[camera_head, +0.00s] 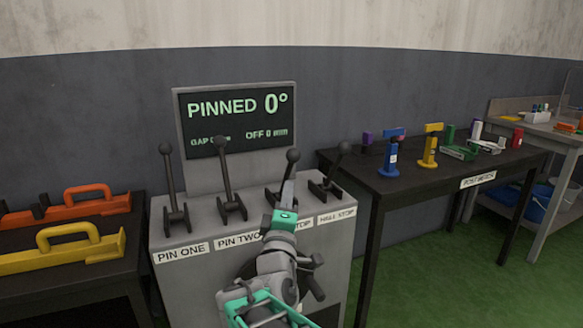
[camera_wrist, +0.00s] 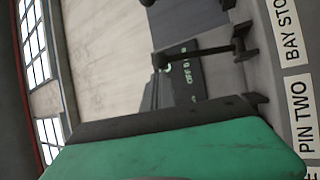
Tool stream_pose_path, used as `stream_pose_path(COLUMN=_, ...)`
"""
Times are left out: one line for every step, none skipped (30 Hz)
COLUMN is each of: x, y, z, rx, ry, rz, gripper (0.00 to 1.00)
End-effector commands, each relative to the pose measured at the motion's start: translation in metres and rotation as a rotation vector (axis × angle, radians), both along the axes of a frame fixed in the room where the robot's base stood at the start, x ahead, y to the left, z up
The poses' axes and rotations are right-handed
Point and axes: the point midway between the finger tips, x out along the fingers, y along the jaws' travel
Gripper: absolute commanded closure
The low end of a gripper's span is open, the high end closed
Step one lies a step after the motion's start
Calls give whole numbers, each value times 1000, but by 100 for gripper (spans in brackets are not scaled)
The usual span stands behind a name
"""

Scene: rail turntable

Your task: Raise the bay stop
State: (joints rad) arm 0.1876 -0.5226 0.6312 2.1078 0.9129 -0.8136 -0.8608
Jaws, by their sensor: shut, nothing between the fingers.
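The bay stop lever (camera_head: 289,170) is a dark rod with a round knob on the grey console. Its rod stands up from a black bracket, the third of the row from the left. Its label is partly covered by my arm in the head view; the wrist view shows the label "BAY STO" (camera_wrist: 290,32) and a lever (camera_wrist: 200,52) in line with it. My gripper (camera_head: 288,191) is shut and empty, in front of the bay stop lever and overlapping its lower rod in the picture. I cannot tell whether they touch.
The pin one lever (camera_head: 171,185) and pin two lever (camera_head: 228,180) stand to the left, the hall stop lever (camera_head: 334,174) close on the right. A screen (camera_head: 235,120) behind reads "PINNED 0°". Tables flank the console: yellow and orange handled pieces left, blue and yellow posts right.

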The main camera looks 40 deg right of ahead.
Motion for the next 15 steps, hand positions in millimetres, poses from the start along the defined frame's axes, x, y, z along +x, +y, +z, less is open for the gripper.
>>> stream_pose_path(x=7, y=-9, z=5, rx=1, ry=0, rz=-4, gripper=100)
stream_pose_path(x=11, y=-14, z=7, rx=-1, ry=0, rz=-5, gripper=100)
stream_pose_path(x=17, y=-20, z=10, rx=1, ry=-1, rz=-4, gripper=100)
stream_pose_path(x=21, y=-24, z=12, rx=1, ry=0, rz=-4, gripper=100)
stream_pose_path(x=26, y=-28, z=14, rx=2, ry=-1, rz=-2, gripper=100)
stream_pose_path(x=31, y=-34, z=16, rx=2, ry=0, rz=-3, gripper=100)
stream_pose_path(x=35, y=-38, z=18, rx=2, ry=-1, rz=-2, gripper=100)
stream_pose_path(x=38, y=-41, z=19, rx=1, ry=0, rz=-3, gripper=100)
stream_pose_path(x=43, y=-45, z=21, rx=1, ry=-2, rz=-2, gripper=100)
stream_pose_path(x=46, y=-48, z=22, rx=1, ry=0, rz=-2, gripper=100)
stream_pose_path(x=48, y=-50, z=24, rx=1, ry=-1, rz=-1, gripper=100)
stream_pose_path(x=50, y=-53, z=25, rx=1, ry=-1, rz=-1, gripper=100)
stream_pose_path(x=52, y=-54, z=25, rx=1, ry=1, rz=-1, gripper=100)
stream_pose_path(x=53, y=-55, z=26, rx=0, ry=0, rz=0, gripper=100)
stream_pose_path(x=54, y=-56, z=27, rx=0, ry=-1, rz=1, gripper=100)
